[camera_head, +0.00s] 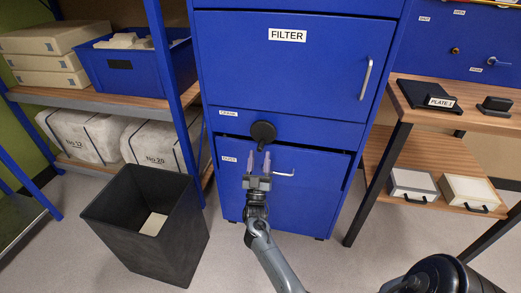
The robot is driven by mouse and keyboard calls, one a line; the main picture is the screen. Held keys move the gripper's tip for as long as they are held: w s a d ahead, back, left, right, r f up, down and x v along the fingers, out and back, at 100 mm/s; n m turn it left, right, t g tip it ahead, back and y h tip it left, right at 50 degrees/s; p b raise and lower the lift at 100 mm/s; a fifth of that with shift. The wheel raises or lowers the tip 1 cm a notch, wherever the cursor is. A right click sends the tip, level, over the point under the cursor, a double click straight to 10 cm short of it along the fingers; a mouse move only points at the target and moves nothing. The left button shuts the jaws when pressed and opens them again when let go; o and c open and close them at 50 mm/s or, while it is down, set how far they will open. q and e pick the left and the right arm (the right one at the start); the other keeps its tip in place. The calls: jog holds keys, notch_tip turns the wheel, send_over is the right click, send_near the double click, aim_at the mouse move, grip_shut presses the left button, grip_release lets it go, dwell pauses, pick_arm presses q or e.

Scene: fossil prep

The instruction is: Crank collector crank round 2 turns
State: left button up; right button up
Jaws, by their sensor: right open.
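The collector crank (263,131) is a round black disc on the front of the blue cabinet, beside a small label that seems to read CRANK. A short dark part shows at its lower edge, close to my fingertips. My right gripper (258,160) is just below the disc, pointing up at it in the picture. Its two fingers are apart, with nothing clearly held between them. I cannot tell whether the fingertips touch the crank. My left gripper is not in view.
Above the crank is the FILTER door (290,60); below it is the DUST drawer (300,185) with a light handle. A black bin (115,205) stands at the left on the floor. Shelves (95,95) are left, and a wooden bench (475,110) is right.

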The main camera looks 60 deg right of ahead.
aim_at(260, 147)
jog(key=x, duration=0.3)
jog(key=shift+d+b, duration=0.15)
jog(key=shift+b, duration=0.2)
jog(key=shift+w+d+r, duration=0.15)
jog(key=shift+d+r, duration=0.15)
jog(key=shift+r, duration=0.15)
jog(key=shift+c, duration=0.5)
grip_shut()
jog(key=shift+f, duration=0.1)
